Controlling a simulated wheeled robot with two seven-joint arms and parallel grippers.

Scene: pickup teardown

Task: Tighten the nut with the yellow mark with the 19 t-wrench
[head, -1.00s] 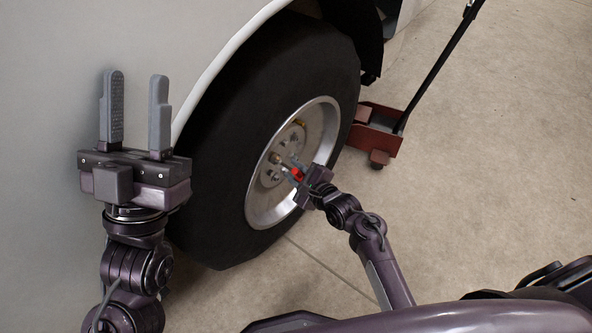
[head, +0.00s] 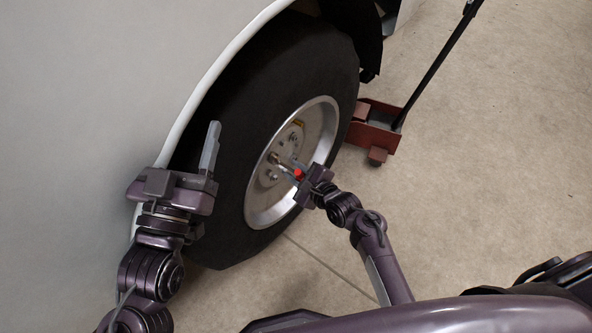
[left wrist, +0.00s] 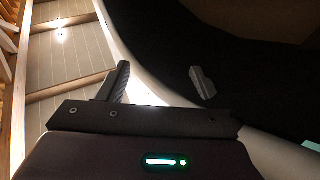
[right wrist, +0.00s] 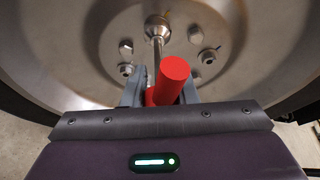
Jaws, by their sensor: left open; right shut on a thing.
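The wheel (head: 318,118) has a silver rim with several nuts around its centre, such as a bare nut (right wrist: 125,47) in the right wrist view. A small yellow patch (head: 298,123) shows on the upper part of the rim. My right gripper (head: 302,174) is shut on the red handle (right wrist: 173,78) of the T-wrench. The wrench's silver shaft (right wrist: 158,52) points at the wheel and its socket end (right wrist: 157,25) appears to meet it; whether it sits on a nut is hidden. My left gripper (head: 208,152) is open and empty, left of the tyre; it also shows in the left wrist view (left wrist: 160,82).
The pale car body (head: 75,130) fills the left, with its fender edge near my left gripper. A red floor jack (head: 375,132) with a long black handle stands behind the wheel. The concrete floor (head: 480,180) at the right is clear.

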